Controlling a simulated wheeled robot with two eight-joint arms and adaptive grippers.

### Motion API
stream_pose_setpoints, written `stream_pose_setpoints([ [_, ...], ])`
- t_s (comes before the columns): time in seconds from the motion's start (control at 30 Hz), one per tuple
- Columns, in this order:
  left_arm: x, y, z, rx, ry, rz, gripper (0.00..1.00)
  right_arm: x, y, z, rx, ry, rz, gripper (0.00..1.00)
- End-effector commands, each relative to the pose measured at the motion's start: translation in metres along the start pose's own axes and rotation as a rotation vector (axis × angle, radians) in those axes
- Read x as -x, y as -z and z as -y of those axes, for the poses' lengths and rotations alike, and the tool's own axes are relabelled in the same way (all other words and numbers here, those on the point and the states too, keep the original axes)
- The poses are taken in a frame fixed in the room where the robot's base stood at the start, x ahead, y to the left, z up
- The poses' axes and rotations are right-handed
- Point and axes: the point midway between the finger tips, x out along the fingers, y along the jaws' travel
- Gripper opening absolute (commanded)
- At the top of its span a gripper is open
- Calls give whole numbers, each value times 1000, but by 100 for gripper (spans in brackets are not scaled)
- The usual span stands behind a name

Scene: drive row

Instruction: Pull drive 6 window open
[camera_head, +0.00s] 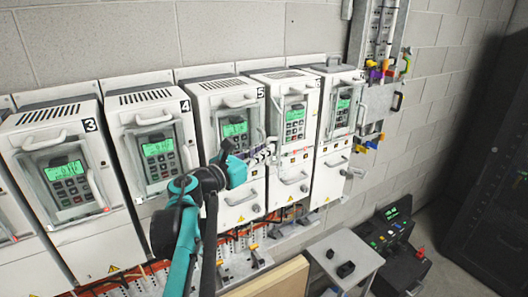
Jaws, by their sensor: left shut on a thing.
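Drive 6 (313,105) is the white cabinet just right of the one marked 5; its own number is too small to read. Its front window (296,113) has a clear pane over a green display and keypad. I cannot tell whether the window stands slightly ajar. My left gripper (270,149) reaches in from the left, across drive 5's front, to the lower left edge of this window. Its jaws are shut on what looks like the window's handle, which the fingers mostly hide. My right gripper is not in view.
Similar drives marked 3 (63,170), 4 (155,145) and 5 (228,105) stand to the left, another (342,115) to the right. Handles jut from their fronts. A grey stand (345,252) and a black control box (392,240) stand at lower right. Floor between box and dark cabinet (495,170) looks clear.

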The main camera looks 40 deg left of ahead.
Motion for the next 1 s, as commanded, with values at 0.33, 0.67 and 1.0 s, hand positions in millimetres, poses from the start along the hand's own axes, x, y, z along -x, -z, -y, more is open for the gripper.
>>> stream_pose_setpoints([
  [0.33, -1, -2, -2, 3, -5, 3, 22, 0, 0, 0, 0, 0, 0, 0],
  [0.67, -1, -1, 0, 1, -1, 1, 31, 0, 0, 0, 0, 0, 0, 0],
  [1.0, -6, -2, 16, 1, 3, 1, 31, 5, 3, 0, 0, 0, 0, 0],
])
